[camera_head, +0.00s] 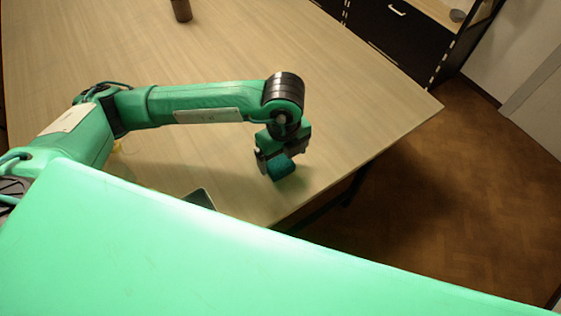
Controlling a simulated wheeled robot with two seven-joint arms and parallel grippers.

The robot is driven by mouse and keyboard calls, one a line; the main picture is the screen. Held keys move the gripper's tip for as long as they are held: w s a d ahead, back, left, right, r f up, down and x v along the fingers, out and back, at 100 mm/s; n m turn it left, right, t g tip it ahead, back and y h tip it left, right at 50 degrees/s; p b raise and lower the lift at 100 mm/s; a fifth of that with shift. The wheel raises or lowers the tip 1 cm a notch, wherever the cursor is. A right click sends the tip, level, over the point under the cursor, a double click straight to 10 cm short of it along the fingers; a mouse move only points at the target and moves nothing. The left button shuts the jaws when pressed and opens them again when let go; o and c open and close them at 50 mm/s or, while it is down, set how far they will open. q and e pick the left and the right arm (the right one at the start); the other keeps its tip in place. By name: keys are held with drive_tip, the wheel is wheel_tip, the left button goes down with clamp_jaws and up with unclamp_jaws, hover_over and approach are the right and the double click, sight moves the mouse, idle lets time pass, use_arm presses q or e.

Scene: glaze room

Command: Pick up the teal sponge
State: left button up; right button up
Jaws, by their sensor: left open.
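The teal sponge (281,168) is a small dark-teal block on the wooden table (340,95), near the table's front right edge. My left gripper (275,160) points down right at the sponge, with its jaws open. A grey finger shows at the sponge's left side. The wrist and gripper body hide the sponge's far part, and I cannot tell whether the fingers touch it. My right gripper is out of view.
A brown cup (181,10) stands at the table's far edge. A dark flat object (200,198) lies near the front, partly hidden by my green body. The table's middle is clear. A dark cabinet (400,35) stands behind.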

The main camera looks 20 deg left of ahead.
sight(282, 166)
use_arm(q)
drive_tip(key=shift+f, duration=0.45)
wheel_tip(282, 166, down, 4)
drive_tip(key=p, duration=0.2)
drive_tip(key=shift+a+f+p, duration=0.1)
drive_tip(key=shift+p, duration=0.25)
drive_tip(key=shift+f, duration=0.4)
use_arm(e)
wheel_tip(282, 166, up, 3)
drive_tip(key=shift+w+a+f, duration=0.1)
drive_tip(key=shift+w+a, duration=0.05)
use_arm(q)
drive_tip(key=shift+c, duration=0.4)
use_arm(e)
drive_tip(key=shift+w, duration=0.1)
use_arm(q)
drive_tip(key=c, duration=1)
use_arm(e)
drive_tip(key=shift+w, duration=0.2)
